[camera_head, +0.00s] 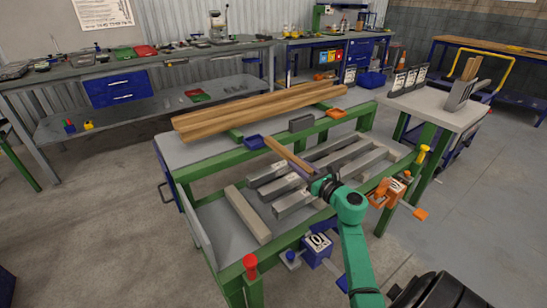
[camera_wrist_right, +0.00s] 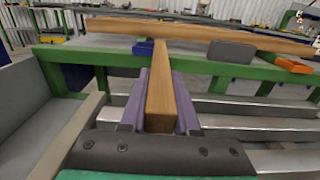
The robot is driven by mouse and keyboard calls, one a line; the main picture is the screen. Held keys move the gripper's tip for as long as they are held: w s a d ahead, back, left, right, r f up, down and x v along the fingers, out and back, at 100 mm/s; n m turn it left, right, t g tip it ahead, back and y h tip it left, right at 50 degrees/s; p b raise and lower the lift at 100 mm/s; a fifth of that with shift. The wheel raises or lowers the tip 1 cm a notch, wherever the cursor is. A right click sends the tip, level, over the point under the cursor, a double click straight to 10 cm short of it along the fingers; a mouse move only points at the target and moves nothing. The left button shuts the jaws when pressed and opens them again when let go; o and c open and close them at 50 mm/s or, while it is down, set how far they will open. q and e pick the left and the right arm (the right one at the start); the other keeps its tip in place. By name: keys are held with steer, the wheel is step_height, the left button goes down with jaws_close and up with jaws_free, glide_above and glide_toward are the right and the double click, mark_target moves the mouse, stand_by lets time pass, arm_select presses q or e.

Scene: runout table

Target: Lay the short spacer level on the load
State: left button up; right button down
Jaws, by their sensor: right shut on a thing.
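A short wooden spacer (camera_head: 289,155) is in my right gripper (camera_head: 318,181), over the grey bars (camera_head: 345,150) of the green-framed table. In the right wrist view the spacer (camera_wrist_right: 167,95) sits between the two purple fingers of the gripper (camera_wrist_right: 165,105) and points away from the wrist. Its far end reaches toward long wooden beams (camera_head: 265,108) on the table's back rail, which show across the top of the wrist view (camera_wrist_right: 200,32). Whether it touches anything below cannot be told. My left gripper is out of view.
A pale beam (camera_head: 247,214) lies across the table's left part. A blue tray (camera_head: 255,142), a grey block (camera_head: 301,123) and an orange piece (camera_head: 336,113) sit along the back. Orange clamp parts (camera_head: 387,193) are at the right front.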

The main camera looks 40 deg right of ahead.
steer(key=shift+s+d+f, duration=0.1)
steer(key=shift+f, duration=0.3)
steer(key=shift+f+b, duration=0.35)
steer(key=shift+b, duration=0.05)
step_height(320, 180, down, 7)
steer(key=b, duration=0.5)
steer(key=shift+f+b, duration=0.2)
steer(key=shift+b, duration=0.15)
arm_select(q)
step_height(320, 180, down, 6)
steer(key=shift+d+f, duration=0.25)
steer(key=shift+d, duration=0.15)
arm_select(e)
steer(key=c, duration=0.6)
jaws_free()
